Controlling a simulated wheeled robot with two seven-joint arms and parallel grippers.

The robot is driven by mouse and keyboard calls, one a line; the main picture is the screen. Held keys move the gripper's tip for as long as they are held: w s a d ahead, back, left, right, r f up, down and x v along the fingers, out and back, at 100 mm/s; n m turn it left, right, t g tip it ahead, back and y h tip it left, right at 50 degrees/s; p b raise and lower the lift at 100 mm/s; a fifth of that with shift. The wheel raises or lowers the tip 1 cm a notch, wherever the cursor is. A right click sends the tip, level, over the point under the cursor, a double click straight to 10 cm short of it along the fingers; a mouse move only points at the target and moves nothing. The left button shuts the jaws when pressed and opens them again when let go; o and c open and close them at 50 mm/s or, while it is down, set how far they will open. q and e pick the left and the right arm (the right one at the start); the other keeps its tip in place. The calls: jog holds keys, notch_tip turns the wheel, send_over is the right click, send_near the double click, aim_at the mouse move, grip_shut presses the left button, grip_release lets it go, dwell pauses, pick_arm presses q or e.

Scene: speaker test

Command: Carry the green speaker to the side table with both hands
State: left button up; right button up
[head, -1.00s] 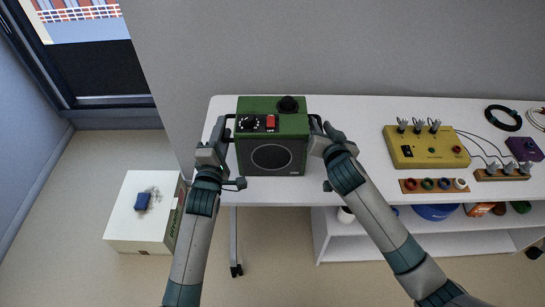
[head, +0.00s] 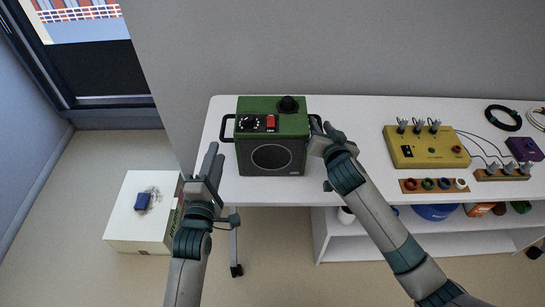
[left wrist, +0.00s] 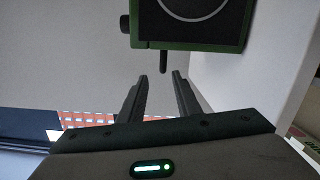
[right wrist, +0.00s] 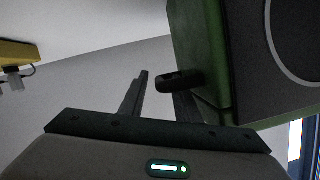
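The green speaker (head: 272,105), with a dark front, a red switch and a black handle on each side, stands upright on the white bench (head: 350,110), near its left end. My left gripper (head: 213,152) is open and empty, in front of and apart from the left handle (head: 226,127). That handle shows beyond its fingertips in the left wrist view (left wrist: 163,58). My right gripper (head: 322,125) is at the right handle (right wrist: 180,80); its fingers look apart, with a gap beside the handle. A low white-topped box (head: 126,222) stands at lower left; I cannot tell if it is the side table.
A blue item (head: 142,201) with keys lies on the low box. A yellow device (head: 425,148) with cables and a rack of coloured rings (head: 435,185) occupy the bench's right. A shelf below holds several items. Floor is open at left.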

jog(key=shift+s, duration=0.1)
jog(key=v, duration=1.1)
jog(key=shift+s+r, duration=0.15)
jog(key=shift+s, duration=0.25)
